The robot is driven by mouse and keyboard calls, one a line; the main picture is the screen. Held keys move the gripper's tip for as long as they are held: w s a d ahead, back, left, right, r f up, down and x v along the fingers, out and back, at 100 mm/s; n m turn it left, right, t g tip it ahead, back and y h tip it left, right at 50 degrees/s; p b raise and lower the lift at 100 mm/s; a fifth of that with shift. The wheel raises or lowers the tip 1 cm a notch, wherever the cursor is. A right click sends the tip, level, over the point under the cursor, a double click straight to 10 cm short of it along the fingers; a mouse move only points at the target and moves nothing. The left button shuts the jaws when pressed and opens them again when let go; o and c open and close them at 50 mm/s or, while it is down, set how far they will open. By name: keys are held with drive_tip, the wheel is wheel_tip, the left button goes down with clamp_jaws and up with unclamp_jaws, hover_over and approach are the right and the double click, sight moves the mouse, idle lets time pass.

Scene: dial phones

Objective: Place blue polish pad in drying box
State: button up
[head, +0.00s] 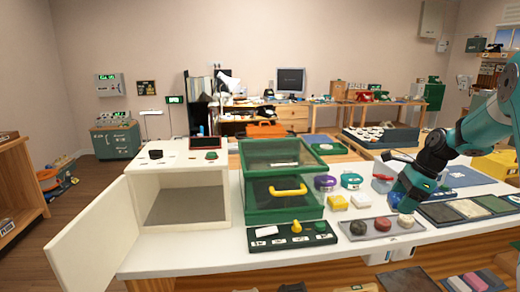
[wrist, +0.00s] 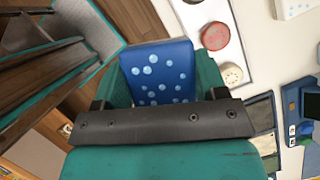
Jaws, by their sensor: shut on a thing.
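The blue polish pad (wrist: 160,70), dotted with light blue spots, is between the teal fingers of my gripper (wrist: 160,88) in the wrist view. My gripper is shut on it. In the head view my gripper (head: 409,200) hangs at the right, by the tray of round pads, and the blue pad is hard to make out there. A white box (head: 190,168) stands at the left of the table with its door open and its inside empty. A green box (head: 283,205) with a clear upper part and a yellow handle stands beside it. Which one is the drying box is not labelled.
A grey tray (head: 380,236) with round dark, red and cream pads lies at the front. A dark panel with a yellow knob (head: 296,227) sits before the green box. The white door (head: 95,235) swings out to the left. Several small coloured cases stand right of the green box.

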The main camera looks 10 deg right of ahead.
drive_tip(key=s+a+f+n+g+h, duration=0.2)
drive_tip(key=s+a+f+n+g, duration=0.1)
drive_tip(key=a+f+n, duration=0.6)
drive_tip(key=s+a+f+n+g+h, duration=0.2)
drive_tip(key=s+a+f+n, duration=0.3)
drive_tip(key=a+f+n, duration=0.4)
drive_tip(key=a+n+g, duration=0.1)
drive_tip(key=a+n, duration=0.4)
drive_tip(key=shift+s+a+f+g, duration=0.25)
drive_tip(key=shift+a+f+g, duration=0.05)
drive_tip(key=shift+f, duration=0.1)
